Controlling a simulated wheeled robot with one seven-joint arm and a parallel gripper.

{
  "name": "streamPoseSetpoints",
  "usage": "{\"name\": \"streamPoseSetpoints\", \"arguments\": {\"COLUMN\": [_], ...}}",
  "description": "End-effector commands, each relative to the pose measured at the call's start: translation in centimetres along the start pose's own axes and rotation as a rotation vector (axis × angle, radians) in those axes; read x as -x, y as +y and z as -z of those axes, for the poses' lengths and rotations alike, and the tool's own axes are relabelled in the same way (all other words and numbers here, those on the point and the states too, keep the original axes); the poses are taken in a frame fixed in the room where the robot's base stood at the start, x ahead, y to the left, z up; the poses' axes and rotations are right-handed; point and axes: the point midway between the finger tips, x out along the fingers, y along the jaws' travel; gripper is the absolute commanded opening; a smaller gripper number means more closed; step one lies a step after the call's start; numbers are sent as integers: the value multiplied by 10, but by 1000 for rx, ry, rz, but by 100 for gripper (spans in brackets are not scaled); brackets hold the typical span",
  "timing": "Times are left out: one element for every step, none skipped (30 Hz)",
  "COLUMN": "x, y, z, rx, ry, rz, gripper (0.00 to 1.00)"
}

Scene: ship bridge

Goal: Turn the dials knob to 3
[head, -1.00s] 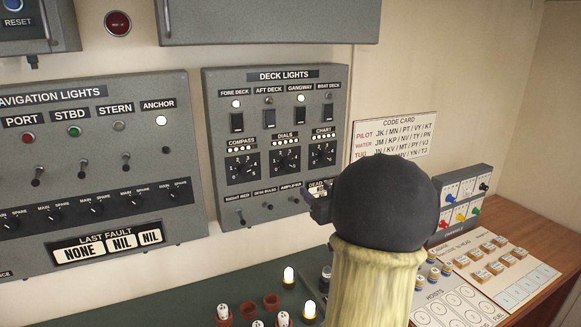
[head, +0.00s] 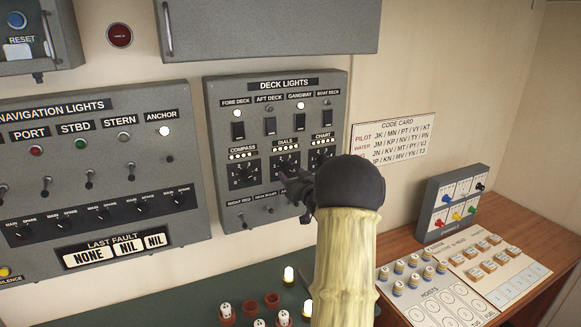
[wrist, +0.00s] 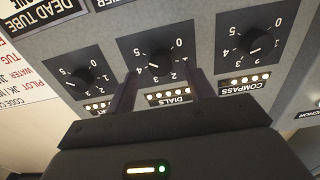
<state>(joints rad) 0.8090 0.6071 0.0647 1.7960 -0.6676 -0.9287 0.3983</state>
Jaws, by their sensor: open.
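The DIALS knob (wrist: 159,64) is a small black rotary knob on a black, numbered plate, in the middle of a row of three in the wrist view. That view is upside down. In the head view the DIALS knob (head: 285,167) is on the DECK LIGHTS panel (head: 228,90), with my gripper at its lower edge. I cannot tell its exact setting. My gripper (wrist: 160,77) is open and empty, with one finger on each side of the DIALS knob's lower part in the picture; contact cannot be told. My gripper also shows in the head view (head: 292,186).
The COMPASS knob (wrist: 252,45) and CHART knob (wrist: 85,77) flank it closely. Small switches sit below the knob row, partly behind my arm. The NAVIGATION LIGHTS panel (head: 100,205) is to the left. A code card (head: 400,137) hangs to the right.

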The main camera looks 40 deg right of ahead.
Motion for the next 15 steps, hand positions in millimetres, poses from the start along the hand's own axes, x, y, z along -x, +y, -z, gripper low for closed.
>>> {"name": "streamPoseSetpoints", "arguments": {"x": [-8, -12, -17, -19, -22, -24, -26, -26, -27, -28, -28, -28, -28, -28, -27], "y": [-1, 0, 0, 0, 0, 0, 0, 0, 0, 0, 0, 0, 0, 0, 0], "z": [3, 3, 3, 2, 2, 1, 1, 1, 1, 0, 0, 0, 0, 0, 0], "rx": [0, 0, 0, 0, 0, -1, -1, -1, 0, 0, 0, 0, 0, 0, 0], "ry": [0, 0, 0, 0, 0, 0, 0, 0, 0, 0, 0, 1, 1, 1, 1], "rz": [2, 2, 2, 1, 1, 0, 0, 0, 0, 0, 0, 0, 0, 0, 0], "gripper": [53, 53, 53, 53, 53, 53, 53, 53, 53, 53, 53, 53, 53, 53, 53]}}
